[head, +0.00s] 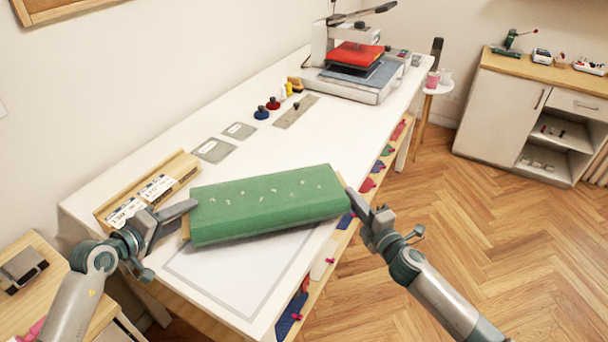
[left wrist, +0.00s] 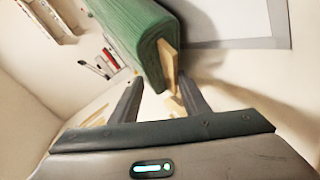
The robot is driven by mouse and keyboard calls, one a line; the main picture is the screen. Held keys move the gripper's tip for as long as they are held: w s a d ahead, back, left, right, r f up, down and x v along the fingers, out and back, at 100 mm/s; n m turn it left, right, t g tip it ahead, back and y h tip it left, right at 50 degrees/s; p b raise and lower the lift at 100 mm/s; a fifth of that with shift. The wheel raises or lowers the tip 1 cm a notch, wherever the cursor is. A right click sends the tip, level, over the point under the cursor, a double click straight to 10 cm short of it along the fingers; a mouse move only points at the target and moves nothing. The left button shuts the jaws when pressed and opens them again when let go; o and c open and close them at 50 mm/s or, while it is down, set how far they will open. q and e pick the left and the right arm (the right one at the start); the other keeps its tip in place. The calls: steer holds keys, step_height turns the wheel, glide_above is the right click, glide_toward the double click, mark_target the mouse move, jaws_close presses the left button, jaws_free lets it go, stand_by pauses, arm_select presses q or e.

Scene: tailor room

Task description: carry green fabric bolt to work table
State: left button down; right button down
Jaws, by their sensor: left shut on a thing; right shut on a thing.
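The green fabric bolt (head: 265,205) is a long flat roll with small pale marks on top, wound on a wooden core. In the head view it lies across the near part of the white work table (head: 150,178), over a grey-outlined mat. I cannot tell whether it touches the table. My left gripper (head: 188,212) is shut on its left end, and my right gripper (head: 354,200) is shut on its right end. The left wrist view shows the bolt's end (left wrist: 148,45) and a piece of the wooden core between the left fingers (left wrist: 160,95).
A wooden rack (head: 150,190) with labels stands on the table left of the bolt. A heat press (head: 352,70) stands at the far end. Grey plates (head: 213,150) and small stamps (head: 262,112) lie between. The floor (head: 480,210) at right is clear.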

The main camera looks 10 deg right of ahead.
arm_select(q)
steer(key=shift+d+f+b, duration=0.15)
steer(key=shift+f+b, duration=0.45)
steer(key=shift+f, duration=0.15)
arm_select(e)
steer(key=shift+a+f, duration=0.25)
steer(key=shift+f, duration=0.3)
arm_select(q)
steer(key=c, duration=1)
jaws_free()
steer(key=shift+s, duration=0.1)
steer(key=shift+c, duration=0.2)
arm_select(e)
steer(key=c, duration=2)
jaws_free()
arm_select(q)
steer(key=shift+o, duration=0.2)
steer(key=shift+s, duration=0.1)
arm_select(e)
steer(key=shift+o, duration=0.4)
steer(key=shift+s+d, duration=0.15)
steer(key=shift+d, duration=0.05)
arm_select(q)
steer(key=shift+a, duration=0.2)
